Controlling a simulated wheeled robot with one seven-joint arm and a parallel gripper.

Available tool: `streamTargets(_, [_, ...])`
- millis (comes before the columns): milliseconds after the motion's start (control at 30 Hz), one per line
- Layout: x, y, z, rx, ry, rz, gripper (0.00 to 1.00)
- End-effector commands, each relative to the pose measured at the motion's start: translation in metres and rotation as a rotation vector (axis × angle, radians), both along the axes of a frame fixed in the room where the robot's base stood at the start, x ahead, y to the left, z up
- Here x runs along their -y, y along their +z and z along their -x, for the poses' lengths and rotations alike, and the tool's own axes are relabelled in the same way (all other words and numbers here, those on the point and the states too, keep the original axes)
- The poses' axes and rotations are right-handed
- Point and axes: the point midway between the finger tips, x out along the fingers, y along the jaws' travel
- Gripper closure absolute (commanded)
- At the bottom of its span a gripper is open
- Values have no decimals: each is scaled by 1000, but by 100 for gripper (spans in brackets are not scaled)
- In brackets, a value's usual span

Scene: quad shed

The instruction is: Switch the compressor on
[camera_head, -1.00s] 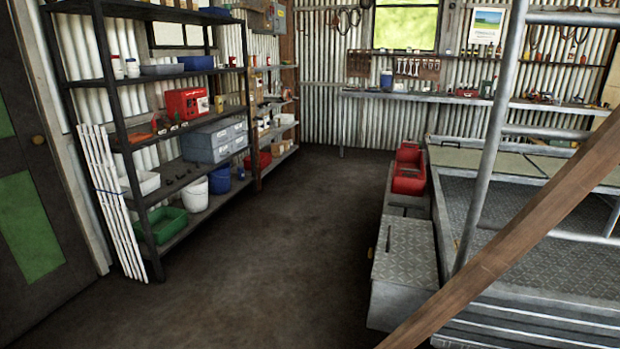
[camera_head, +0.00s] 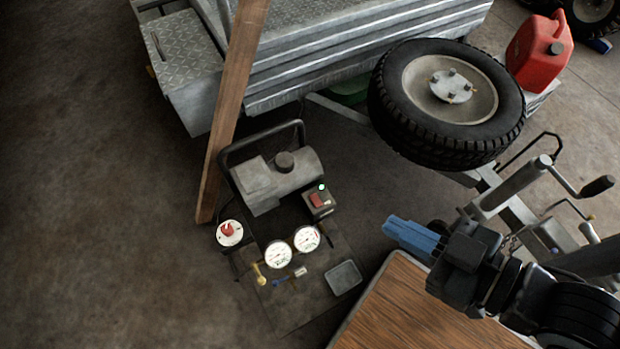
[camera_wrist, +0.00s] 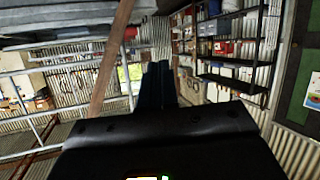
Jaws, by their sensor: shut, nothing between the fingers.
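The compressor (camera_head: 279,180) stands on the floor in the head view, with a dark handle frame and a grey motor. A small dark box on its right side carries a red switch (camera_head: 316,200) and a glowing green light (camera_head: 322,187). Two white gauges (camera_head: 278,254) sit in front. A red knob on a white disc (camera_head: 229,232) is at its left. My gripper (camera_head: 388,226), with blue fingers, is shut and empty, to the right of the compressor and apart from it. In the wrist view its dark fingers (camera_wrist: 158,70) point toward the shelves, and the compressor does not show.
A wooden post (camera_head: 232,110) rises beside the compressor's left. A wood-topped surface (camera_head: 415,315) lies below my gripper. A spare wheel (camera_head: 450,100), a trailer (camera_head: 330,45) and a red fuel can (camera_head: 540,52) are behind. Bare floor (camera_head: 100,230) is free at the left.

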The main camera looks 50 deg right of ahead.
Motion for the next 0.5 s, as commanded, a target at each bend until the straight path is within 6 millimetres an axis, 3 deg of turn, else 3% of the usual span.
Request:
streamTargets(33, [3, -21, -8, -29, -5, 32, 100])
streamTargets(200, [12, -92, -30, -176, 7, 150, 100])
streamTargets(500, [31, -199, -78, -434, 108, 315, 100])
